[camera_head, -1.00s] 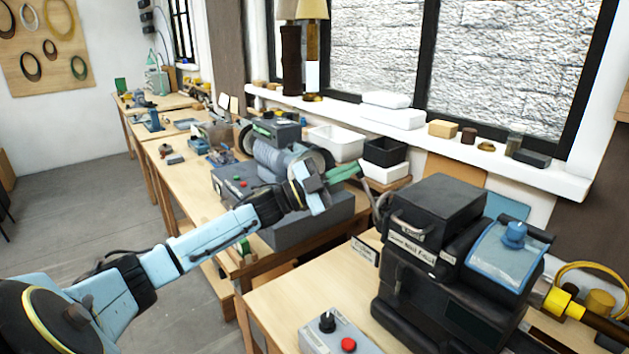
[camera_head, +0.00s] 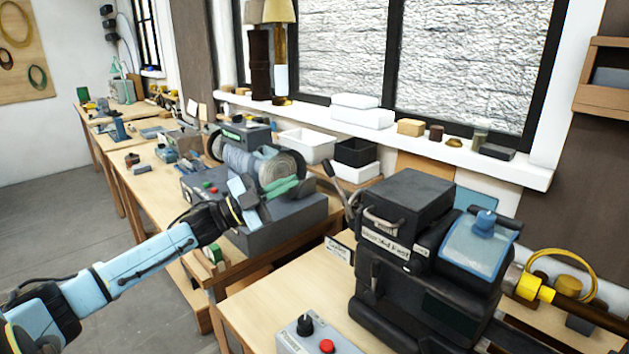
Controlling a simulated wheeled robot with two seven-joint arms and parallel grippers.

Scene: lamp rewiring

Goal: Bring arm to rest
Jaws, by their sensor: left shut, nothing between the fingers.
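My left arm comes in from the lower left, pale blue with black joints. It reaches over the front of the long workbench. My left gripper (camera_head: 290,187) is at its end, with green fingers that look closed and empty. It shows in front of the grey machine with a ribbed drum (camera_head: 245,162); I cannot tell how much gap is between them. My right gripper is not in view.
A bulky black machine (camera_head: 405,230) stands on the near bench (camera_head: 260,300), with a grey control box (camera_head: 315,340) before it. A yellow-collared rod (camera_head: 535,288) is at right. White and black bins (camera_head: 306,146) stand below the windowsill. Grey floor (camera_head: 60,190) is open at left.

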